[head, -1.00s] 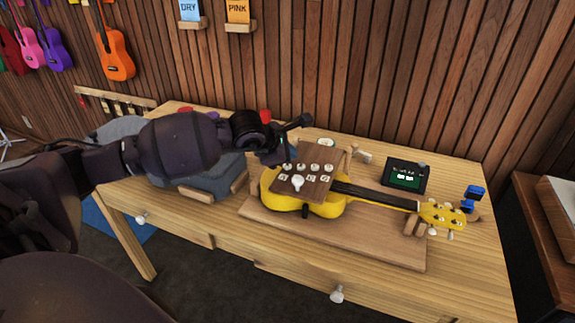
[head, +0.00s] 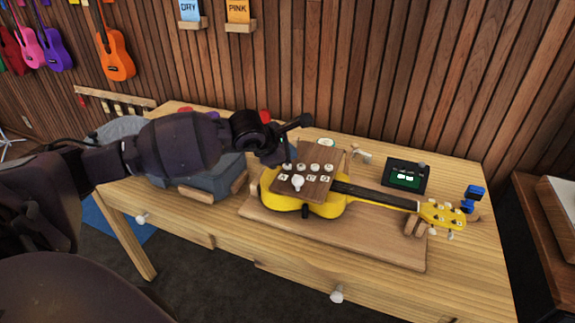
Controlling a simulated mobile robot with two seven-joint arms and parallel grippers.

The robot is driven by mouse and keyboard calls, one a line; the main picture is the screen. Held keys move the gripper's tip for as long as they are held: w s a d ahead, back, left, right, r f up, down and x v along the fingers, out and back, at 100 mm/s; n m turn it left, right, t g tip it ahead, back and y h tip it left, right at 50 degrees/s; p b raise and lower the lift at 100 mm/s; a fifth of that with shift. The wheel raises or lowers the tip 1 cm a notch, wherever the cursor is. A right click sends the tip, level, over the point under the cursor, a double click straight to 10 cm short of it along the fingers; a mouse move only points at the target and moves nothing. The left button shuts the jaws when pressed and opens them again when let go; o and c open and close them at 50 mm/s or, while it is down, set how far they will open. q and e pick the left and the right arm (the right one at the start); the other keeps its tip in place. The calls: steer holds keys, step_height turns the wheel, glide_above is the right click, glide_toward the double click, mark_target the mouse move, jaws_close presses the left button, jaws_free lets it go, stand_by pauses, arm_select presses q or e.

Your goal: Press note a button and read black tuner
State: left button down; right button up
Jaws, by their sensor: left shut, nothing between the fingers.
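The label letters are too small to read. A black tuner (head: 405,175) with a lit green screen stands to the right behind the neck; its text is too small to read. My left gripper (head: 284,158) is shut and empty, pointing down at the board's back left corner, close to the leftmost button of the back row. I cannot tell whether it touches that button. My right gripper is not in view.
The ukulele lies on a wooden board (head: 375,247) on the wooden table (head: 465,255). A blue clip-like thing (head: 472,197) stands by the headstock. A grey-blue case or box (head: 205,175) lies under my left arm. The table's front right is clear.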

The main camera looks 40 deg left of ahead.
arm_select(q)
steer(key=shift+f, duration=0.15)
steer(key=shift+f, duration=0.25)
steer(key=shift+f+b, duration=0.2)
steer(key=shift+b, duration=0.15)
stand_by(0.5)
steer(key=shift+f, duration=0.4)
stand_by(0.4)
steer(key=shift+r, duration=1.05)
steer(key=shift+p, duration=0.3)
